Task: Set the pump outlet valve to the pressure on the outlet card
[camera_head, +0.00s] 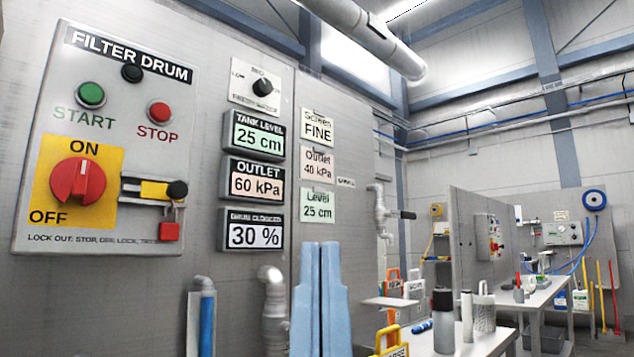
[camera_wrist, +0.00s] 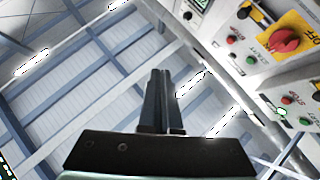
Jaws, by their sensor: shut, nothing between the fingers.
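The outlet card (camera_head: 317,164) on the grey wall panel reads "Outlet 40 kPa". The outlet display (camera_head: 252,178) to its left reads 60 kPa. A pipe (camera_head: 379,212) with a dark handle (camera_head: 408,215) stands right of the cards; I cannot tell whether this is the pump outlet valve. My gripper (camera_head: 320,246) points upward in the lower middle of the head view, its blue fingers together and empty. In the wrist view my gripper (camera_wrist: 161,74) is shut against the ceiling, with no valve between its fingers.
The filter drum panel (camera_head: 112,55), with a red switch and buttons, is at left. Tank level (camera_head: 257,135) reads 25 cm; another display (camera_head: 252,231) reads 30 %. Pipes (camera_head: 273,310) rise below. A bench (camera_head: 490,343) with bottles stands at right.

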